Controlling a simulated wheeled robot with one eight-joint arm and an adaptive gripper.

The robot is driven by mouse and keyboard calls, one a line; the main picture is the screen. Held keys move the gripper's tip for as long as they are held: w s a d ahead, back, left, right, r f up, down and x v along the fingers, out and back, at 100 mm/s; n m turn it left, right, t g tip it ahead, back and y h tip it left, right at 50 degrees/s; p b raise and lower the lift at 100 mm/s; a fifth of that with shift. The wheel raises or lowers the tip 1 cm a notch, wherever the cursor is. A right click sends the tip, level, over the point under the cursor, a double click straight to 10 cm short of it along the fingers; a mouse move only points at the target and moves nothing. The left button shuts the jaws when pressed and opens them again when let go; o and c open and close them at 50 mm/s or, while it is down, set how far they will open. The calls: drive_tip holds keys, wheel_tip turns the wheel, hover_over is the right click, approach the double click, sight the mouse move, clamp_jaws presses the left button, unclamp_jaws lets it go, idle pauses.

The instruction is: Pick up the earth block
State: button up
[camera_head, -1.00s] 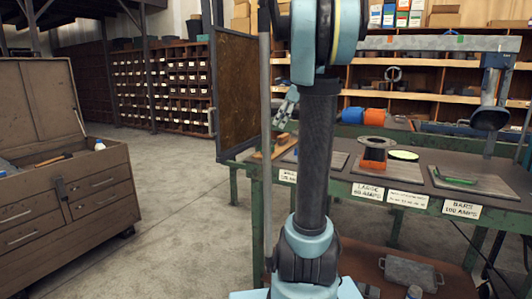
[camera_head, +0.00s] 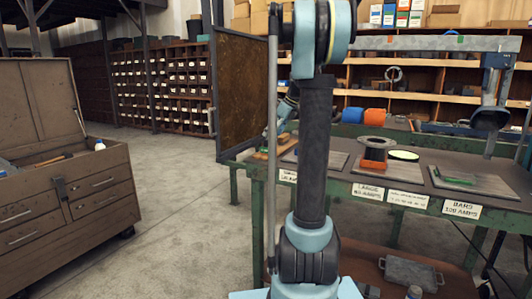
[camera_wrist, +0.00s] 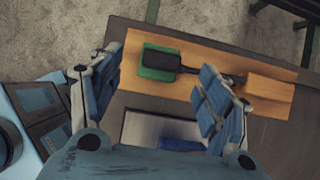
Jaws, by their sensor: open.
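In the wrist view, a green block (camera_wrist: 158,68) lies on the left part of a wooden board (camera_wrist: 190,97). A black piece (camera_wrist: 163,59) lies across it, joined by a dark rod to a light wooden piece (camera_wrist: 270,88) at right. I cannot tell for sure which part is the earth block. My gripper (camera_wrist: 158,66) is open and empty, its fingers to either side of the green block in the picture and apparently above the board. In the head view, my arm hides most of the gripper, near the bench's left end.
A grey plate (camera_wrist: 135,128) with a blue item (camera_wrist: 180,145) lies beside the board. The green bench (camera_head: 425,203) holds a dark flanged pipe (camera_head: 370,147), an orange block (camera_head: 374,165) and plates further right. A dark screen (camera_head: 240,95) stands by the bench's left end.

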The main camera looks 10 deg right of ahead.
sight(267, 143)
drive_tip(key=shift+x, duration=3.35)
drive_tip(key=shift+d, duration=0.15)
drive_tip(key=c, duration=1.1)
